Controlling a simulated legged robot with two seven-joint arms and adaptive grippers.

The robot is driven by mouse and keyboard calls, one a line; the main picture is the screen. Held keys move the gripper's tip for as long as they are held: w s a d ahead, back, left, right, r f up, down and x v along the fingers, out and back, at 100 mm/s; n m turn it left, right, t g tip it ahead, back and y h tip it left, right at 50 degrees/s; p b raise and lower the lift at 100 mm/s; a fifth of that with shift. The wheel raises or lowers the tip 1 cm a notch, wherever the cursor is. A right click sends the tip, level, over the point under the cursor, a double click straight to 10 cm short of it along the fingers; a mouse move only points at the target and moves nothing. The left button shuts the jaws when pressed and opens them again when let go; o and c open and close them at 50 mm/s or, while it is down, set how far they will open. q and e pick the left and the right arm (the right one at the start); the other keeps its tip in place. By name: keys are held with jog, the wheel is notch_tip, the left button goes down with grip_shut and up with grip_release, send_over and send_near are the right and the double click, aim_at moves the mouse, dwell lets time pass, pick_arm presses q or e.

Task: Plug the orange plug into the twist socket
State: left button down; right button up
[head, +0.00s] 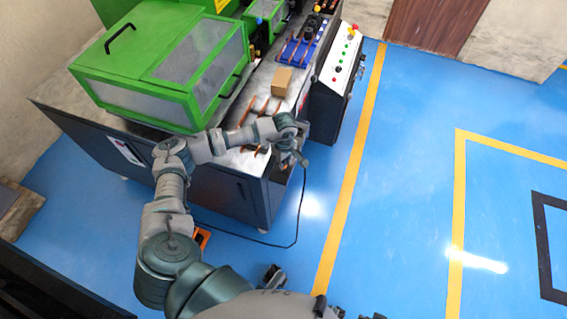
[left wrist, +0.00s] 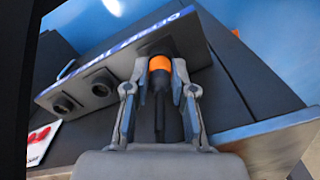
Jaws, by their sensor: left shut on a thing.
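My left gripper (head: 291,160) is at the front right side of the dark machine cabinet in the head view. In the left wrist view its fingers (left wrist: 158,80) are closed around the orange plug (left wrist: 160,65), whose black body and cable run back toward the wrist. The plug's front end meets the rightmost socket (left wrist: 154,47) of a dark socket panel (left wrist: 125,68). I cannot tell how deep the plug sits or how it is turned. Two more round sockets (left wrist: 100,88) show to the left, apparently empty. My right gripper is not clearly visible.
The black cable (head: 297,215) hangs from the gripper and loops over the blue floor. Green machine housings (head: 130,95), a small brown box (head: 282,81) and copper-coloured bars are on the cabinet top (head: 60,92). A control box (head: 335,75) stands beside it. The floor at right is clear.

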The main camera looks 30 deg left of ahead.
pick_arm(q)
jog(key=shift+w+r, duration=0.2)
jog(key=shift+r, duration=0.15)
jog(key=shift+w+a+r+p, duration=0.1)
jog(key=shift+a+r+p, duration=0.05)
jog(key=shift+r+p, duration=0.4)
jog(key=shift+r, duration=0.25)
jog(key=shift+d+r, duration=0.1)
jog(key=shift+d, duration=0.1)
jog(key=shift+r+p, duration=1.7)
jog(key=shift+r, duration=0.85)
jog(key=shift+s+f, duration=0.1)
jog(key=shift+s, duration=0.1)
